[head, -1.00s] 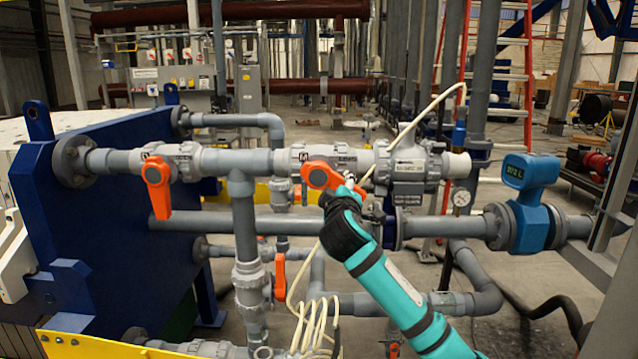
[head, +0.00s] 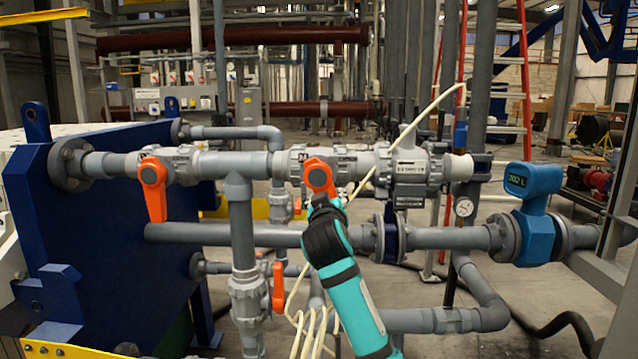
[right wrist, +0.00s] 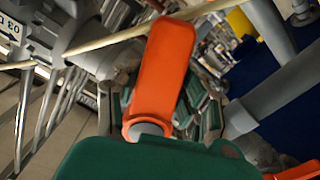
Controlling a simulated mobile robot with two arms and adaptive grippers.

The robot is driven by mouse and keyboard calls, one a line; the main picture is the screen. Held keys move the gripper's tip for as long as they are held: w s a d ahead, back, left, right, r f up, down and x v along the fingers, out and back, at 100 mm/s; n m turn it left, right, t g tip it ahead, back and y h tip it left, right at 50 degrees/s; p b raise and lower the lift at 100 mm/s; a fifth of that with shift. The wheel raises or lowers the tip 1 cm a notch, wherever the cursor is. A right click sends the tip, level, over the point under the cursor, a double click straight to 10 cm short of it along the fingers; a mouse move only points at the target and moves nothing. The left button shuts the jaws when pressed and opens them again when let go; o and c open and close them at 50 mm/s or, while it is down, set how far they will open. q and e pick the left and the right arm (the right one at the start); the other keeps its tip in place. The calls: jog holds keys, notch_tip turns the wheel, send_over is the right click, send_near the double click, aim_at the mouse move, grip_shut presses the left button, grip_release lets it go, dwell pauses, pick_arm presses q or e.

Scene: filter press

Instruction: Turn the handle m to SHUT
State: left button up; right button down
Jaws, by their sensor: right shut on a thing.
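My left gripper is not in view.
Another orange handle (head: 153,187) hangs down on the left valve, and a third (head: 278,287) is on the lower vertical pipe. A cream hose (head: 374,182) passes close to the right of handle m. A blue flow meter (head: 534,205) stands at right.

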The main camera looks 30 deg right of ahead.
jog(key=a+m, duration=0.1)
jog(key=w+m+b, duration=0.1)
jog(key=m, duration=0.1)
jog(key=a+m+b, duration=0.1)
jog(key=m, duration=0.1)
jog(key=shift+w+a+f, duration=0.3)
jog(key=c, duration=1.2)
grip_release()
jog(key=o, duration=0.5)
jog(key=shift+a+r, duration=0.1)
jog(key=v, duration=0.7)
